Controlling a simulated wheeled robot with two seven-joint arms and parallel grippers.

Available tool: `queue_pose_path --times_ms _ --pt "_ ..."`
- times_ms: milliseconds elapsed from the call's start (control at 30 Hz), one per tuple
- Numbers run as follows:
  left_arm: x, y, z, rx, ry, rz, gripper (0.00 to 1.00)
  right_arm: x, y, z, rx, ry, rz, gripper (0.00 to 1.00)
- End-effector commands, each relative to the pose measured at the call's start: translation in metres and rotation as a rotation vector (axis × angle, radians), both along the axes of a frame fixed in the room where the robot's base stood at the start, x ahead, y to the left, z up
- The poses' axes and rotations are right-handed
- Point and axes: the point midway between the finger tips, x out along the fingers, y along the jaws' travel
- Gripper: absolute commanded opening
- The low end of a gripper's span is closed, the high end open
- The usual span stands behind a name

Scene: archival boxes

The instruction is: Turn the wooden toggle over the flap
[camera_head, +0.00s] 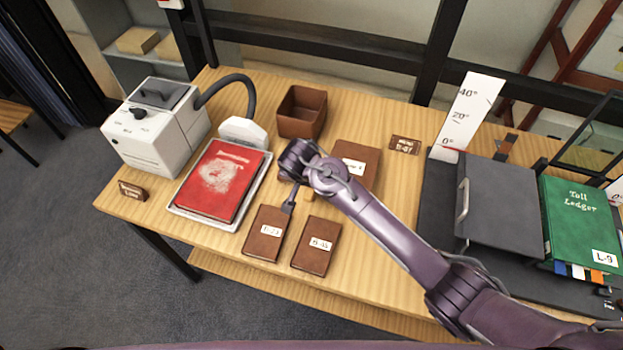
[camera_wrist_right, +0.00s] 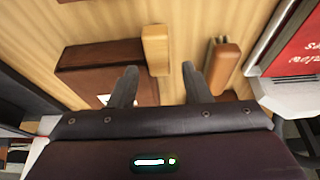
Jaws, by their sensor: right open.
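In the right wrist view, a pale wooden block (camera_wrist_right: 155,50) sits at the edge of a brown case (camera_wrist_right: 95,55). I cannot tell for sure which of these is the toggle, and no flap is clearly visible. My right gripper (camera_wrist_right: 160,72) is open and empty, its fingertips apart near the pale block and the bar. In the head view my right gripper (camera_head: 290,206) points down between the red book and the brown cases, and my arm hides much there. My left gripper is not in view.
A red book (camera_head: 214,180) lies on a pale tray at the left, beside a white machine (camera_head: 160,130). Two labelled brown cases (camera_head: 265,240) (camera_head: 317,252) lie near the front edge. An open brown box (camera_head: 302,112) stands behind. A grey folder and green ledger (camera_head: 578,220) are right.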

Motion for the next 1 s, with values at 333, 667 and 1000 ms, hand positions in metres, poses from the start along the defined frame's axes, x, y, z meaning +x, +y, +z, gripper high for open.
queue_pose_path --times_ms 333,667,1000 --pt "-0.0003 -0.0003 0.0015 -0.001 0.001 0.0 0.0 0.0033 -0.0012 -0.0104 0.0 0.0 0.0 0.44" --pt "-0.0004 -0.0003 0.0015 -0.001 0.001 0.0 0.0 0.0034 -0.0012 -0.0101 0.001 0.0 0.0 0.08" --pt "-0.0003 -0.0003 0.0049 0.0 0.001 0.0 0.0 0.0033 -0.0016 -0.0088 0.001 0.001 0.027 0.0"
